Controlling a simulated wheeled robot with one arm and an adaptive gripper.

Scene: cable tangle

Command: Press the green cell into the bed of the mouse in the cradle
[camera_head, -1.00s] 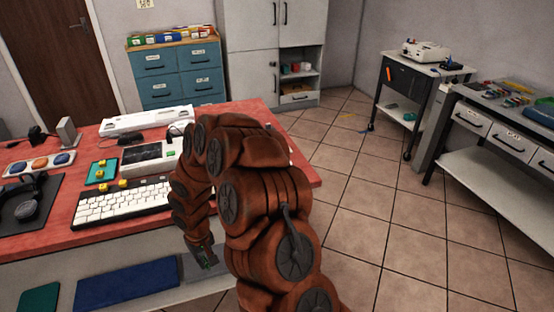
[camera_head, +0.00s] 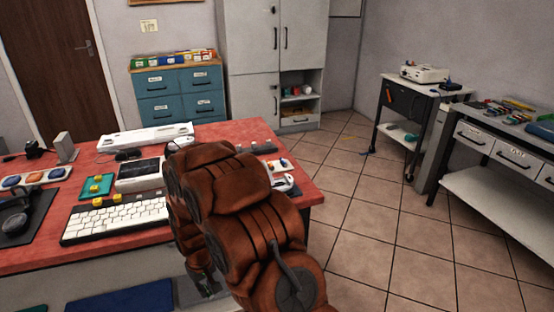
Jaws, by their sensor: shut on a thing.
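My gripper (camera_head: 208,285) hangs low in front of the table's front edge, partly behind my own arm. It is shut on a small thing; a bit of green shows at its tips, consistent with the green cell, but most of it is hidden. A white mouse-like thing (camera_head: 284,183) lies near the table's right edge, beside my arm. Another white rounded thing (camera_head: 181,144) lies farther back. I cannot tell which is the mouse in the cradle, and no bed can be made out. My gripper is apart from both.
The red table (camera_head: 40,257) holds a white keyboard (camera_head: 117,217), a green board with yellow blocks (camera_head: 97,187), a headset on a dark mat (camera_head: 14,215) and a grey box (camera_head: 140,175). Open tiled floor (camera_head: 350,215) lies right of it. A blue panel (camera_head: 125,299) lies below.

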